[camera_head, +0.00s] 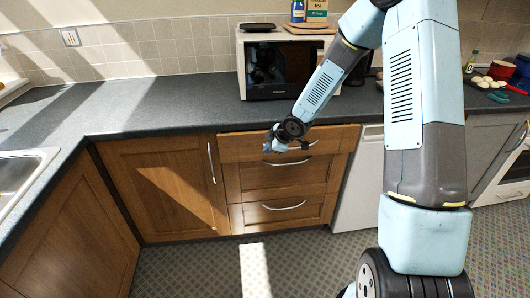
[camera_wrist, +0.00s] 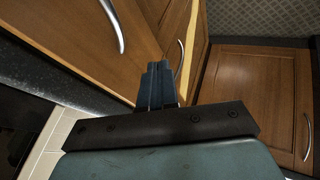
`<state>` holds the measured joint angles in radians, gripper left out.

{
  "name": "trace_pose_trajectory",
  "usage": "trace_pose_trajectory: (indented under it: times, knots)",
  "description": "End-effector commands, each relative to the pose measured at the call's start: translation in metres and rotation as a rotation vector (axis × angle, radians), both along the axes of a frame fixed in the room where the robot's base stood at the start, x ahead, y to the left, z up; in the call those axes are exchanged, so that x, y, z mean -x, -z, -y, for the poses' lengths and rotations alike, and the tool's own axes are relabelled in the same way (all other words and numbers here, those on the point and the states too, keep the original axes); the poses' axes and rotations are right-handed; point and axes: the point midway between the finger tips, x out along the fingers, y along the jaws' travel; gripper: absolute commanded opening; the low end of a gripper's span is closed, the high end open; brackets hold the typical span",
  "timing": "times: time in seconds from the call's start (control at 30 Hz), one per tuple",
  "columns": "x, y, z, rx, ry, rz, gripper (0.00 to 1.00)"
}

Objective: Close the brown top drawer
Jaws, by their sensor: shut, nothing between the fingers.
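The brown top drawer (camera_head: 235,147) is the upper of the wooden drawer fronts below the counter. Its front looks wider than the fronts beneath and seems to stand out slightly from the cabinet. In the wrist view the drawer front (camera_wrist: 65,40) fills the upper left, with its curved metal handle (camera_wrist: 113,25). My gripper (camera_head: 272,147) is in front of the drawer's middle, by the handle. Its fingers (camera_wrist: 158,72) are together and hold nothing. I cannot tell whether the fingertips touch the drawer.
Two closed drawers (camera_head: 245,180) lie below. A cabinet door (camera_head: 150,185) is to the left, a white appliance (camera_head: 360,190) to the right. The dark counter (camera_head: 180,105) overhangs above and carries a microwave (camera_head: 285,70). The floor (camera_head: 200,270) in front is clear.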

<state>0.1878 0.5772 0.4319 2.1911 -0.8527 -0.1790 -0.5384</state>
Motion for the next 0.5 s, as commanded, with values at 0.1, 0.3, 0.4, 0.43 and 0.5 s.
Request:
trace_pose_trajectory:
  times: [0.1,0.3,0.4,0.43,0.5]
  knots:
    - [0.005,-0.011,0.006,-0.002,0.003,0.001,0.0]
    - [0.013,-0.025,0.013,-0.002,0.002,0.0,0.0]
    - [0.016,-0.03,0.016,-0.002,0.002,0.0,0.0]
    - [0.017,-0.032,0.016,-0.002,0.002,0.0,0.0]
    - [0.019,-0.035,0.018,-0.001,0.001,0.001,0.0]
